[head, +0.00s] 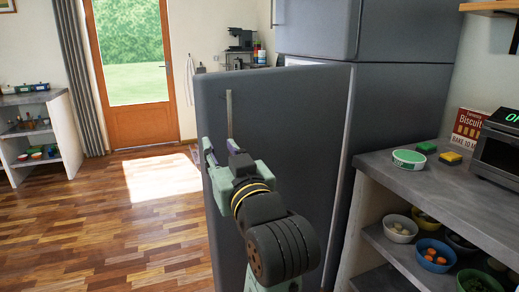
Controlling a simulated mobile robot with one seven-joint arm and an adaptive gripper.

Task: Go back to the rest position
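My gripper (221,147) is in front of the open grey fridge door (285,135). Its two fingers are spread apart with nothing visible between them. The upright door handle (229,113) shows just above the right finger. I cannot tell whether the finger touches it. My arm comes up from the bottom of the head view and covers part of the door.
The fridge body (405,100) stands behind the door. At right, a masonry counter (430,195) holds a green-rimmed round tin (409,159), sponges, a biscuit box (470,128) and an oven (500,150), with bowls below. Open wooden floor (110,235) lies at left.

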